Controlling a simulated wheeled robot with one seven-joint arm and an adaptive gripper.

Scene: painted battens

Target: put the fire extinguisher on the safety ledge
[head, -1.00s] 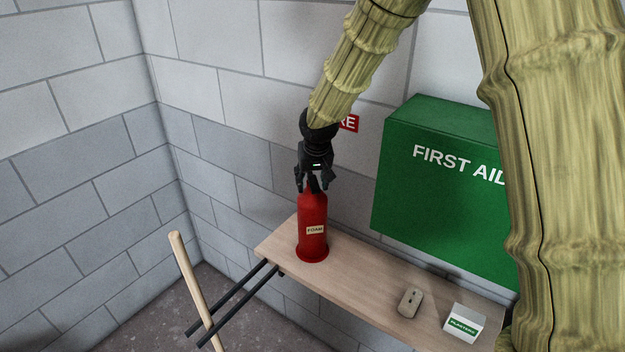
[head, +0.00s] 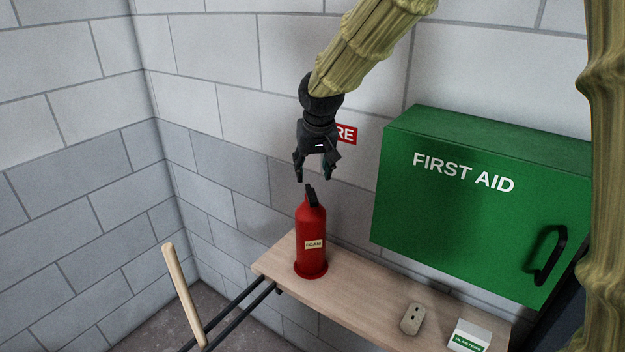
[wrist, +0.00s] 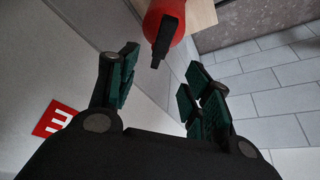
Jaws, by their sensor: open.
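The red fire extinguisher (head: 311,243) with its FOAM label and black top stands upright on the wooden ledge (head: 362,299), near its left end. My gripper (head: 313,180) is open and empty just above the extinguisher's black handle, apart from it. In the wrist view, the extinguisher (wrist: 177,14) shows at the top, its black handle in the gap ahead of the open fingers (wrist: 158,88). Part of the ledge (wrist: 202,14) shows beside it.
A green first aid cabinet (head: 470,225) hangs on the wall right of my gripper. A grey-beige socket-like block (head: 411,319) and a plasters box (head: 470,336) sit on the ledge's right part. A red sign (head: 347,134) is behind my gripper. A wooden pole (head: 184,296) stands left of the ledge.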

